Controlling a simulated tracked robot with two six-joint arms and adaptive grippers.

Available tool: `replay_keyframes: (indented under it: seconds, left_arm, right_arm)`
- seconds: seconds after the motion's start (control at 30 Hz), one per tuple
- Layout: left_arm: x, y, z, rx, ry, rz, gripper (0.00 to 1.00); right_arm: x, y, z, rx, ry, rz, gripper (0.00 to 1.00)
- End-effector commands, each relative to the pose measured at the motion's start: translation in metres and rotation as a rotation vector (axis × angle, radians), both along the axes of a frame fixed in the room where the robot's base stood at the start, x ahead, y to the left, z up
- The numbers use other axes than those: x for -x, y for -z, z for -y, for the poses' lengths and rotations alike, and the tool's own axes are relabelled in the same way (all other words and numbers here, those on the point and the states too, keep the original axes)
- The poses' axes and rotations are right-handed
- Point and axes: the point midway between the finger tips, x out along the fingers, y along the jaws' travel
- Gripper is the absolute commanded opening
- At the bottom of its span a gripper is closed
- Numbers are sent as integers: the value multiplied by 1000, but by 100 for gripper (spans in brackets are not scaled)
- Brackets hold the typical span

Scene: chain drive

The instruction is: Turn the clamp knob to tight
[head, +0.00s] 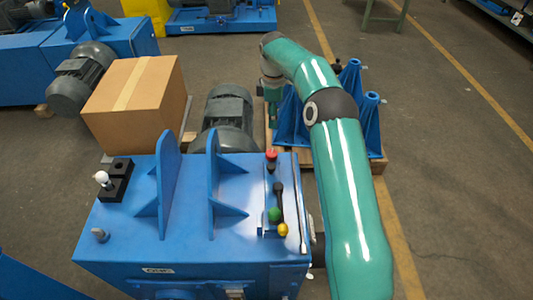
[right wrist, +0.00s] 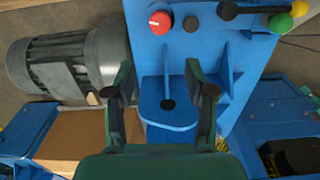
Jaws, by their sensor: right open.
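A red round knob (head: 271,154) with a pale mark on its face stands on the blue machine's (head: 190,240) top panel. It also shows at the top of the right wrist view (right wrist: 160,22), and I take it to be the clamp knob. No label for tight is readable. My right gripper (head: 272,95) is beyond the panel in the head view, apart from the knob. In the right wrist view its two dark fingers (right wrist: 159,80) are spread with nothing gripped, and the red knob lies beyond their tips. My left gripper is not in view.
A black lever (head: 278,195), a green knob (head: 274,215) and a yellow knob (head: 283,230) are close to the red knob. Upright blue plates (head: 168,185) rise to its left. A cardboard box (head: 135,105) and a grey motor (head: 228,115) stand behind.

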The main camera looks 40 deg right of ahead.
Motion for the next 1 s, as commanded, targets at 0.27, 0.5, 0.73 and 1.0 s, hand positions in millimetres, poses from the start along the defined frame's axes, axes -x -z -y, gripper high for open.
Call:
replay_keyframes:
  seconds: [0.27, 0.5, 0.73, 1.0]
  left_arm:
    - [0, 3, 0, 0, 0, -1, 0]
    - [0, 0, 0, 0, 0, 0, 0]
    - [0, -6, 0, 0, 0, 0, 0]
    - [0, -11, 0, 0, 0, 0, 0]
  right_arm:
    - [1, 32, 0, -2, 0, -4, 55]
    - [1, 81, 0, -2, 0, -5, 55]
    - [1, 129, 0, -2, 0, -5, 55]
    - [0, 163, 0, -1, 0, -1, 55]
